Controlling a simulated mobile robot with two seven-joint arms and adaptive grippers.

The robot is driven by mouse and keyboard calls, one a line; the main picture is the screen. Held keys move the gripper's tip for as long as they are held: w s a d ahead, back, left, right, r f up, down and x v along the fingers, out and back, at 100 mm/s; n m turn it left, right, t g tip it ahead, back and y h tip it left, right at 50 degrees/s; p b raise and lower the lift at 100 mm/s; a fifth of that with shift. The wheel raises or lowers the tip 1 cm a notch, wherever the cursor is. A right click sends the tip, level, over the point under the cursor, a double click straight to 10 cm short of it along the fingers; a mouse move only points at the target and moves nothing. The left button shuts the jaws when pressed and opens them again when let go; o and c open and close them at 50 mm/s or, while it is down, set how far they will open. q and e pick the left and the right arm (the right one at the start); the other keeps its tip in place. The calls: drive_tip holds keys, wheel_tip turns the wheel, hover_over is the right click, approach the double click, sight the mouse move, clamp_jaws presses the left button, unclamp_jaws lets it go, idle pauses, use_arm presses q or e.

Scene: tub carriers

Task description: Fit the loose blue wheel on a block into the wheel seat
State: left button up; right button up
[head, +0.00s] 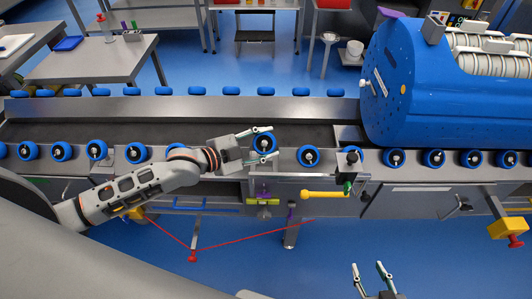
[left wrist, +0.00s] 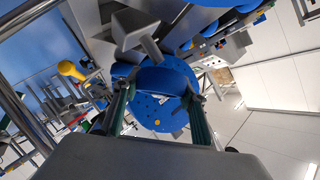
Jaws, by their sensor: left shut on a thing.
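My left gripper (head: 262,143) is at the near side of the conveyor, its two fingers either side of a blue wheel (head: 264,143) with a pale hub. In the left wrist view the fingers (left wrist: 158,92) are closed on the dark blue wheel (left wrist: 153,78). The wheel is in line with the near row of blue wheels; I cannot tell whether it sits in a wheel seat, as the gripper hides that part of the rail. No block under the wheel is visible. My right gripper (head: 373,268) is low at the bottom edge, fingers apart and empty.
A large blue tub (head: 400,95) lies on the conveyor (head: 190,132) at the right. A yellow handle (head: 322,194) and a dark fixture (head: 347,164) stick out right of my left gripper. A red line runs below the conveyor.

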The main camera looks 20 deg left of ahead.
sight(266, 153)
use_arm(q)
drive_tip(key=shift+f+b, duration=0.35)
drive_tip(key=shift+f, duration=1.7)
drive_tip(key=shift+f, duration=0.15)
drive_tip(key=o, duration=1.7)
drive_tip(key=shift+f, duration=0.1)
drive_tip(key=shift+c, duration=0.2)
